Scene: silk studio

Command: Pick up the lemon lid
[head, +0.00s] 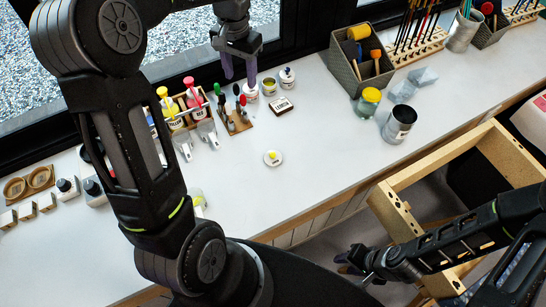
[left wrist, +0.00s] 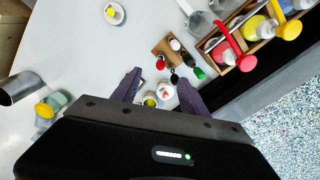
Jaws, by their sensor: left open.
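A small yellow piece (head: 272,155) sits on a round white dish (head: 273,163) on the open tabletop. It also shows at the top of the left wrist view (left wrist: 111,11); I cannot tell for sure that it is the lemon lid. My left gripper (head: 240,72) is open, at the back of the table above a group of small jars, away from the dish. Between its fingers in the left wrist view are a white jar (left wrist: 165,91) and a yellow-green jar (left wrist: 150,100), which are partly hidden. My right gripper (head: 352,260) is low at the right, off the table.
A rack of colour bottles (head: 188,105) and a wooden stand with small droppers (head: 235,117) are left of the jars. A grey basket (head: 345,75) and a metal can (head: 398,124) stand at right. A wooden frame (head: 390,205) is in front. The table around the dish is clear.

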